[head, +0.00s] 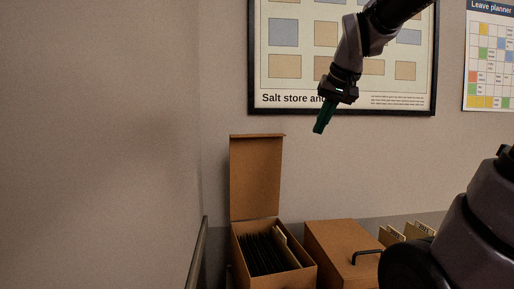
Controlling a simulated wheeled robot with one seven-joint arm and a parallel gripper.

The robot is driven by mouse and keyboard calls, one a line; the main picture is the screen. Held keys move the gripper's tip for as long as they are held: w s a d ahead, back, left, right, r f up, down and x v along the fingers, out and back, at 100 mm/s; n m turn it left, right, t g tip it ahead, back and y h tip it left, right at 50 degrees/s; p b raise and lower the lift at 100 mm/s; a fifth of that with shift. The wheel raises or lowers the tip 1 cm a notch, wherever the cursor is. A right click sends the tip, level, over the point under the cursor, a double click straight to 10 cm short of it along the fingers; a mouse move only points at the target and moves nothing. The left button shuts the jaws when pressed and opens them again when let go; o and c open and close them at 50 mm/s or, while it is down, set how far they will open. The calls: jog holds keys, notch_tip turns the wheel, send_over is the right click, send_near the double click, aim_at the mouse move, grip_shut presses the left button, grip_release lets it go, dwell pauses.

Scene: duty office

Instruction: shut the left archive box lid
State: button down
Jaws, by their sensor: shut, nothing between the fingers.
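The left archive box (306,279) is brown and stands at the lower middle of the head view. Its lid (255,178) stands upright at the back of the box, so the box is open. Dark files and a pale divider show inside. My gripper (321,127) is above and to the right of the lid, in front of the wall, pointing down. Its green fingers are shut and empty, apart from the lid. The lower part of the box is cut off by the picture's edge.
A second brown box (336,241) with a closed top and a dark handle (367,256) stands close on the right. Folders with tabs (404,233) stand farther right. A framed poster (284,68) and a leave planner (489,60) hang on the wall. A rail (197,254) is at left.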

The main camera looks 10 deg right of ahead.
jog(key=w+a+r+n, duration=0.1)
jog(key=w+a+r, duration=0.15)
jog(key=w, duration=0.65)
jog(key=w+a+r+n, duration=0.1)
jog(key=w+a, duration=0.2)
jog(key=w, duration=0.5)
jog(key=n, duration=0.2)
send_over(257, 140)
jog(key=w+d, duration=0.1)
jog(key=w, duration=0.1)
notch_tip(257, 140, down, 2)
jog(key=w+x, duration=0.1)
jog(key=x, duration=1)
jog(key=shift+h, duration=0.4)
jog(key=shift+s+d+f, duration=0.1)
jog(key=shift+s+d, duration=0.15)
jog(key=shift+s, duration=0.85)
jog(key=shift+s+d+f, duration=0.1)
jog(key=shift+s+d, duration=0.1)
jog(key=shift+s, duration=0.95)
jog(key=shift+t, duration=0.3)
